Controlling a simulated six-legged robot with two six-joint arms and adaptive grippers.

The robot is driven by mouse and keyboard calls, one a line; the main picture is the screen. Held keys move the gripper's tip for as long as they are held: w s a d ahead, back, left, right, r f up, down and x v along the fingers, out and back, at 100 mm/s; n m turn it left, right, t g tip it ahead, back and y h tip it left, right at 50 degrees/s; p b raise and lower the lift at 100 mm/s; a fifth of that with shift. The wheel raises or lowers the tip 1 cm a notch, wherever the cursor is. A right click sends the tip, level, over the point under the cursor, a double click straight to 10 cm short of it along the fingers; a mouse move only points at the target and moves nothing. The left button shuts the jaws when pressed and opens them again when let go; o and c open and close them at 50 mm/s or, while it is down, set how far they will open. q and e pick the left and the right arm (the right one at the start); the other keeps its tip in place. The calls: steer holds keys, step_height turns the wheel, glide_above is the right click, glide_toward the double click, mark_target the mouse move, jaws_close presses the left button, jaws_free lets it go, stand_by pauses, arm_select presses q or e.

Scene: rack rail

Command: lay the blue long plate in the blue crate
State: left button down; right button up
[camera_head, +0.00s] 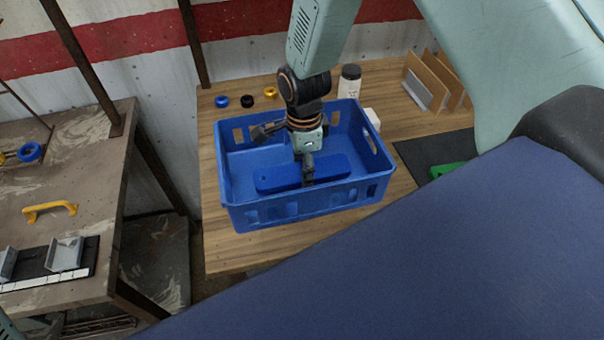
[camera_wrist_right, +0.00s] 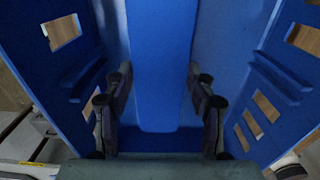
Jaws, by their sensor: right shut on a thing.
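The blue crate (camera_head: 300,209) stands on the wooden table, with slotted walls. The blue long plate (camera_head: 275,180) is inside it, lengthwise, near the front wall. My right gripper (camera_head: 307,165) reaches down into the crate and is shut on the plate, one finger showing on its near side. In the right wrist view the plate (camera_wrist_right: 160,60) runs between the two fingers (camera_wrist_right: 160,95), with crate walls (camera_wrist_right: 95,75) on both sides. The plate looks low in the crate; I cannot tell whether it touches the floor. My left gripper is not in view.
Blue, black and yellow rings (camera_head: 247,101) lie behind the crate, with a white bottle (camera_head: 350,82) by its back right. A wooden rack (camera_head: 430,82) and a green part (camera_head: 445,170) on a dark mat are right. A bench with a yellow handle (camera_head: 50,210) stands left.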

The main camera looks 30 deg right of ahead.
steer(key=shift+s+f, duration=0.1)
steer(key=shift+f, duration=1.65)
steer(key=shift+f, duration=0.1)
steer(key=shift+f, duration=0.15)
steer(key=o, duration=1.4)
steer(key=shift+r, duration=0.65)
step_height(320, 180, up, 11)
steer(key=shift+r, duration=0.1)
